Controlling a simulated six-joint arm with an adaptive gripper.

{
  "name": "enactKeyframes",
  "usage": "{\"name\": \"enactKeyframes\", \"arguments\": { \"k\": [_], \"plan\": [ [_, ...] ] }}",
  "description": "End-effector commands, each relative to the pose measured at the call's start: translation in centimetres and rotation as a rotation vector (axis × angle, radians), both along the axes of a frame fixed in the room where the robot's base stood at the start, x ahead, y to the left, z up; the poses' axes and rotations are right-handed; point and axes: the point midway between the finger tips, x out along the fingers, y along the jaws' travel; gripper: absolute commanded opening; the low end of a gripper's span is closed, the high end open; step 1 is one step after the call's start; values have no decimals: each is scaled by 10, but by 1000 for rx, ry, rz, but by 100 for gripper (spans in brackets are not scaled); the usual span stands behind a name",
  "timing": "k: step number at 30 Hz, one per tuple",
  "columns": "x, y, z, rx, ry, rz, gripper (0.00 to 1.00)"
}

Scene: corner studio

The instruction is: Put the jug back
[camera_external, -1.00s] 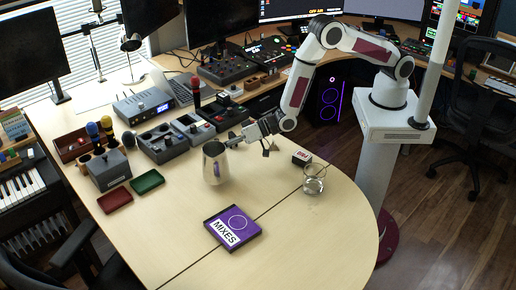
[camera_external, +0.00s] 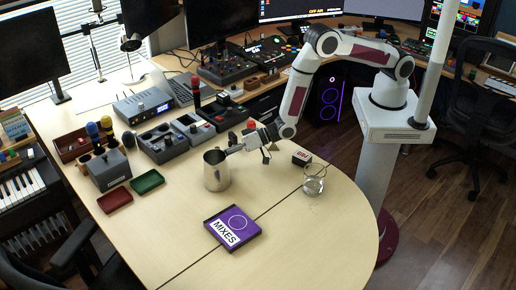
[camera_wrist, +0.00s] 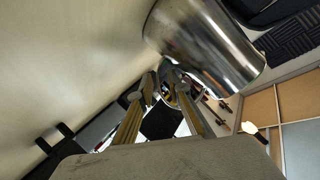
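The jug (camera_external: 216,172) is a shiny metal pitcher, upright over the light wooden desk, left of my gripper. I cannot tell for sure whether its base touches the desk. My gripper (camera_external: 234,150) reaches in from the right at the jug's upper side and appears shut on its handle. In the wrist view the jug (camera_wrist: 205,40) fills the top, its curved wall just beyond the fingertips (camera_wrist: 163,86). The fingers close in on the handle side, and the handle itself is mostly hidden between them. A glass (camera_external: 314,180) with clear contents stands on the desk to the right.
A purple MIXES case (camera_external: 232,227) lies in front of the jug. Audio units (camera_external: 162,142) and red and green trays (camera_external: 147,181) lie to the left. The front right of the desk (camera_external: 320,235) is clear.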

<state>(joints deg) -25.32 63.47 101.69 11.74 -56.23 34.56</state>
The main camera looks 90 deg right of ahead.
Motion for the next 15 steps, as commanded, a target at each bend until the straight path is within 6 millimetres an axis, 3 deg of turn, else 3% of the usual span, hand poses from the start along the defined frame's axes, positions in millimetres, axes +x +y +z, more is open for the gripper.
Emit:
{"name": "enactKeyframes", "arguments": {
  "k": [15],
  "plan": [
    [-1,0,2,0,1,1,21]
  ]
}}
